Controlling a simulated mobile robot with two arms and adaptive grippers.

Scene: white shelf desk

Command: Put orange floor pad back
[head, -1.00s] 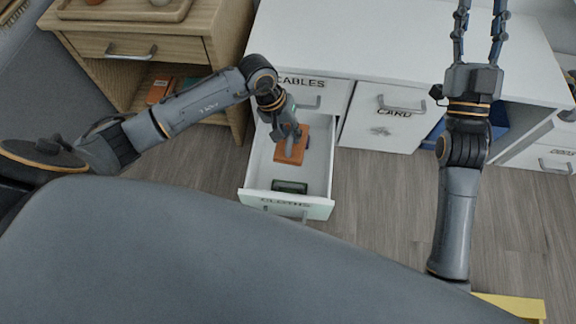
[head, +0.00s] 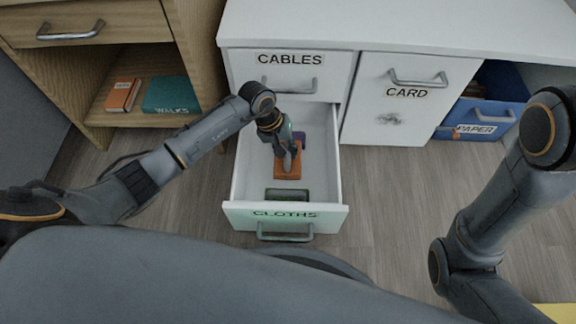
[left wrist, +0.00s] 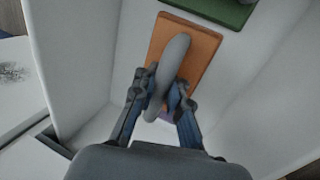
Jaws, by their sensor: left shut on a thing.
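The orange floor pad (head: 288,172) is a flat orange rectangle with a grey handle (left wrist: 170,65) on top. It is inside the open drawer labelled CLOTHS (head: 333,160). My left gripper (head: 287,160) reaches down into the drawer and is shut on the pad's grey handle. The left wrist view shows the fingers (left wrist: 161,90) on both sides of the handle. I cannot tell whether the pad touches the drawer floor. My right arm shows at the right of the head view, but its gripper is outside the picture.
A green pad (head: 286,195) lies near the drawer's front, and a purple thing (head: 299,136) shows behind the orange pad. A shut CABLES drawer (head: 330,66) is above. A blue PAPER bin (head: 505,88) stands right. Books (head: 168,93) lie in the wooden cabinet at left.

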